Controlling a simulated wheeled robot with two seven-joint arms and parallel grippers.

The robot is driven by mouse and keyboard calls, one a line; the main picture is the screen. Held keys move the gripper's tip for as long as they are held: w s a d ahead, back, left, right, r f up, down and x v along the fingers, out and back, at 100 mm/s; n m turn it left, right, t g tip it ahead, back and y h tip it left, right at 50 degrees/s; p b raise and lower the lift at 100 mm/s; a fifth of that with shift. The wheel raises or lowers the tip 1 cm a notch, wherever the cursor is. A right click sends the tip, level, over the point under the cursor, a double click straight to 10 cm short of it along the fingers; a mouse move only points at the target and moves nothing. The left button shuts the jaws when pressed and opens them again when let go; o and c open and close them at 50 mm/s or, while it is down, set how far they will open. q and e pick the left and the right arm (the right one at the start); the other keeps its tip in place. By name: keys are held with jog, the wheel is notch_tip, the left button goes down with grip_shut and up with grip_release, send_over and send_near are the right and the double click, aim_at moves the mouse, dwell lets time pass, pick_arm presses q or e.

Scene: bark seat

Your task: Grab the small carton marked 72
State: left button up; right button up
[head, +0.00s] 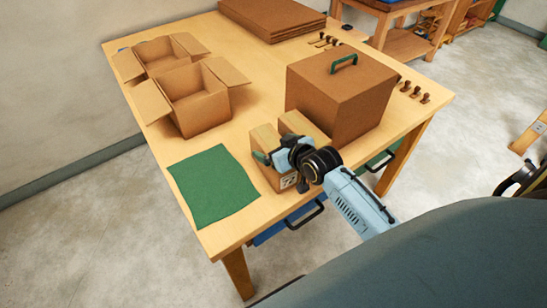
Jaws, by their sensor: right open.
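A small light-brown carton (264,139) stands near the right front edge of the wooden table. A label (288,181) with dark marks shows low on its front face; it looks like 72 but is small. A second small carton (297,122) stands just behind it to the right. My right gripper (279,169) is open at the labelled carton, overlapping its upper part in the view. A green-tipped finger shows at the carton's left side. Whether the fingers touch it cannot be told, as the gripper hides part of the carton. My left gripper is not in view.
A large brown box (340,92) with a green handle stands behind the small cartons. Two open boxes (199,107) stand at the left. A green cloth (212,185) lies on the front left of the table. Flat cardboard (270,14) lies at the back. The table's middle is clear.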

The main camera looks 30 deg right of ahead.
jog(key=c, duration=1.7)
